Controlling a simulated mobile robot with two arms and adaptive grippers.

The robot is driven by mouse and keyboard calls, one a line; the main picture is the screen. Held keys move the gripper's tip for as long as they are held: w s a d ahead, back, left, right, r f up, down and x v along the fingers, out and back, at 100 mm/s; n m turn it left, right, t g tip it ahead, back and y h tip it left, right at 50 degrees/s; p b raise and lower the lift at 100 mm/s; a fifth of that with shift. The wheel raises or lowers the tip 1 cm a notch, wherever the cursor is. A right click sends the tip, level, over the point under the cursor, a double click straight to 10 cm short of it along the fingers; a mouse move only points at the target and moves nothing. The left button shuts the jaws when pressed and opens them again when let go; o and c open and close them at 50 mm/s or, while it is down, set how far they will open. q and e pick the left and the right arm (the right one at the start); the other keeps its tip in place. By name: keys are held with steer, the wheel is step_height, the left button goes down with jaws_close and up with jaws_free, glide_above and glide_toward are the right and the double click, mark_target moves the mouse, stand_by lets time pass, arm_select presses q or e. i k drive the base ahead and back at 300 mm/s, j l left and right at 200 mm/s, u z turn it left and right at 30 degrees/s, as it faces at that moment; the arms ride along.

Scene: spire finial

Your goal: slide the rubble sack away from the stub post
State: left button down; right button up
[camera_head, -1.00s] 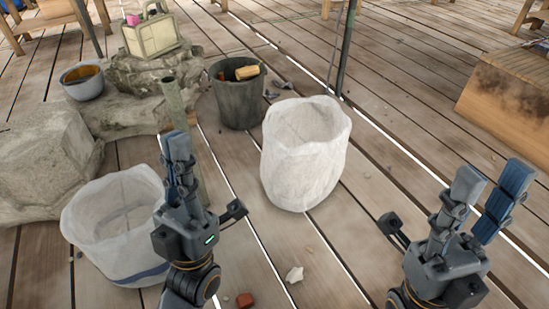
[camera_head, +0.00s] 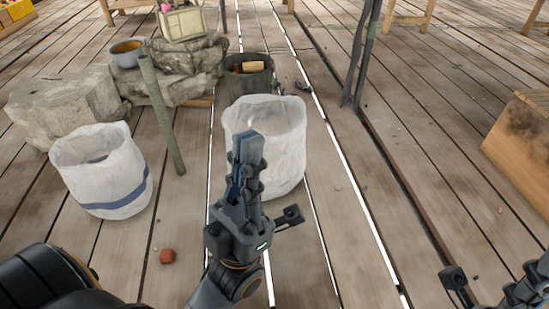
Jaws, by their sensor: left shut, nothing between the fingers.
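Two white open-topped sacks stand on the plank floor, and I cannot tell which is the rubble sack. One, with a blue band (camera_head: 100,172), is at the left. The other, a plain sack (camera_head: 283,150), is in the middle. The stub post (camera_head: 162,115), a thin greenish pole, leans slightly between them, with a gap to each. My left gripper (camera_head: 248,150) is shut and empty, in front of the plain sack and covering its lower left part; contact cannot be told. My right gripper (camera_head: 500,290) is at the bottom right corner, its fingers mostly cut off.
A dark bucket (camera_head: 250,80) stands behind the plain sack. A red chunk (camera_head: 167,256) lies in front. A wooden box (camera_head: 520,140) is at the right. Floor between is clear.

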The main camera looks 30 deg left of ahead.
mark_target(283, 121)
steer(key=i+l+u, duration=0.1)
steer(key=i+l, duration=0.7)
